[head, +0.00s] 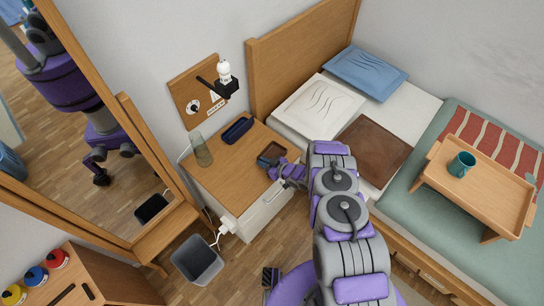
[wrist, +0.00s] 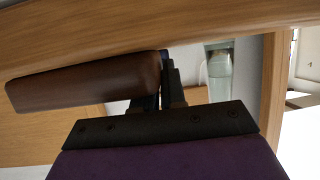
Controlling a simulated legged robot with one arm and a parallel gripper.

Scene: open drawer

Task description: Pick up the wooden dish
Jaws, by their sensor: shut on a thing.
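The wooden dish (head: 271,152) is small, dark brown and squarish, at the right side of the nightstand top (head: 221,174) in the head view. My gripper (head: 279,164) is at its near edge and partly covers it. In the wrist view the dish (wrist: 85,83) extends left from the fingers (wrist: 171,82), which are shut on its end. I cannot tell whether the dish touches the nightstand top.
A dark blue tray (head: 237,130) and a clear glass (head: 201,150) stand on the nightstand; the glass also shows in the wrist view (wrist: 219,75). The bed with a brown cushion (head: 373,150) and a tray table (head: 480,187) lies right. A grey bin (head: 197,262) stands below.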

